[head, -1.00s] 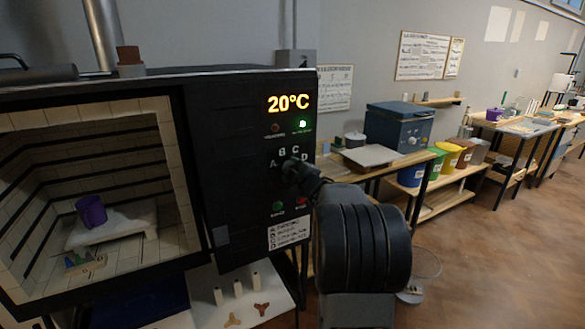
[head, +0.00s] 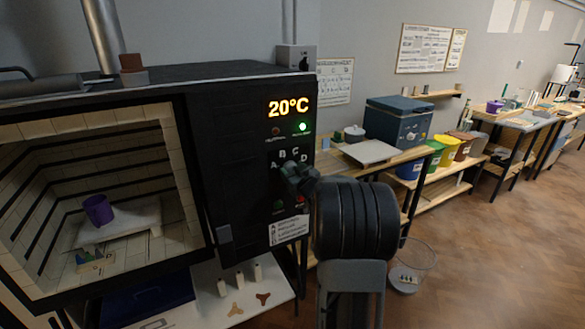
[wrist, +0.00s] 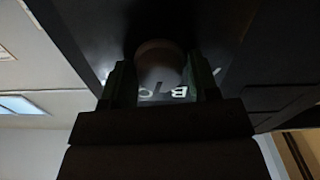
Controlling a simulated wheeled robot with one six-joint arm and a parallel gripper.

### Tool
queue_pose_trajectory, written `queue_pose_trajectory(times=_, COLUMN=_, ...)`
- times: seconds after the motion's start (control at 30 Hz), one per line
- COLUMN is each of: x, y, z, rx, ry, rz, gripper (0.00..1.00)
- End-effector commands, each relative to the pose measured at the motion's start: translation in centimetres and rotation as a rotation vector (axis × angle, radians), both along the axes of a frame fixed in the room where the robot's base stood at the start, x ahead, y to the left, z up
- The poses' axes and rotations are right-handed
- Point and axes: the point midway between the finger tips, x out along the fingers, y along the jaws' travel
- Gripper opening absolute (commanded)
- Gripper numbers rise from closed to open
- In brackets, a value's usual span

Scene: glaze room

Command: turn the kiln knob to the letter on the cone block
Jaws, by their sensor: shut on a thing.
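The black kiln (head: 240,80) fills the left, its control panel showing 20°C and a lit green lamp. White letters A, B, C and D arc around the knob. My gripper (head: 294,176) is at the panel just below these letters. In the wrist view my gripper (wrist: 162,82) is shut on the rounded dark knob (wrist: 160,58), with letters, one a B, visible behind it. The fingers hide the knob in the head view, so its pointing cannot be told. The cone block (head: 95,261) with small coloured cones sits on the kiln floor; its letter is too small to read.
A purple pot (head: 98,210) stands on a white shelf (head: 125,226) inside the open kiln. A white table (head: 210,306) with stilts and posts is below. A bench (head: 405,158) and coloured buckets stand right.

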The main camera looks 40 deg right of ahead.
Motion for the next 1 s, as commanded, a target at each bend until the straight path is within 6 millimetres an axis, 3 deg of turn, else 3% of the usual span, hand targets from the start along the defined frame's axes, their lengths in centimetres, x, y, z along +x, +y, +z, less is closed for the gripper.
queue_pose_trajectory(times=0.6, x=-0.01, y=0.01, z=0.13, rx=0.572, ry=-0.075, rz=-0.001, gripper=0.31)
queue_pose_trajectory(times=1.0, x=-0.02, y=0.03, z=0.02, rx=0.834, ry=-0.111, rz=-0.001, gripper=0.31)
